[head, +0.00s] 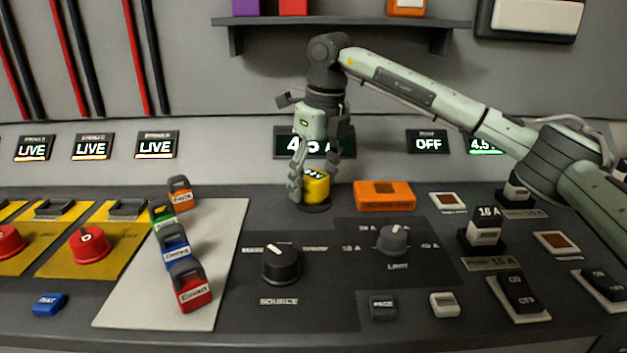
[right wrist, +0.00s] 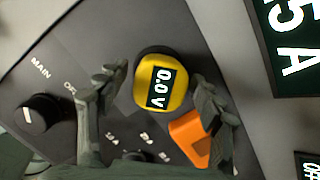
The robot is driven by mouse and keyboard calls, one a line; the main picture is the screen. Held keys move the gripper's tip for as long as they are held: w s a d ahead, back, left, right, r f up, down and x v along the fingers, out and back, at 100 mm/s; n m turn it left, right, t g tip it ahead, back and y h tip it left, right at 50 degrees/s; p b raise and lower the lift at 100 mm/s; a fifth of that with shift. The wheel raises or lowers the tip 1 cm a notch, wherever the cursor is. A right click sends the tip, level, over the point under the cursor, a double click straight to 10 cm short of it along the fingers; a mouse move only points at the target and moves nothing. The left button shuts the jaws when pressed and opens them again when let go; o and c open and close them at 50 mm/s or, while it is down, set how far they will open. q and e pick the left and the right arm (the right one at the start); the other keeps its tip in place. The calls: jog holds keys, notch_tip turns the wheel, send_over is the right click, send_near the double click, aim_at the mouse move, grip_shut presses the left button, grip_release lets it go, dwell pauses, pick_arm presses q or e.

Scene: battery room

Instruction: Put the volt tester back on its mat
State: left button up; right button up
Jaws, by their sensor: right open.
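The yellow volt tester (head: 316,186) stands upright at the back of the dark console, on a round black base that looks like its mat (head: 314,208). In the right wrist view the tester (right wrist: 160,90) shows its display reading 0.0 V. My right gripper (head: 318,178) points down over the tester, with its fingers on either side. In the right wrist view the open fingers (right wrist: 158,92) stand apart, with gaps between them and the tester. The mat is mostly hidden under the tester. My left gripper is not in view.
An orange box (head: 384,195) sits close to the right of the tester. The source knob (head: 281,264) and limit knob (head: 393,240) stand in front. Several coloured padlocks, one red (head: 190,290), rest on a pale plate (head: 225,235) at left. A shelf (head: 345,22) hangs above.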

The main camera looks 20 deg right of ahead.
aim_at(320, 178)
notch_tip(320, 178, up, 3)
jog(key=shift+s+d+f, duration=0.1)
jog(key=r, duration=0.5)
jog(key=s+r, duration=0.1)
jog(key=r, duration=0.2)
jog(key=shift+s+d+b, duration=0.1)
jog(key=shift+d+b, duration=0.2)
jog(key=shift+b, duration=0.05)
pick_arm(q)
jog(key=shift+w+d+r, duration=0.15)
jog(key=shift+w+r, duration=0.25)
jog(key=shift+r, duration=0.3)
pick_arm(e)
jog(key=shift+s+r, duration=0.1)
jog(key=shift+r, duration=0.5)
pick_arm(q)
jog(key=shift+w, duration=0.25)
pick_arm(e)
jog(key=shift+f, duration=0.15)
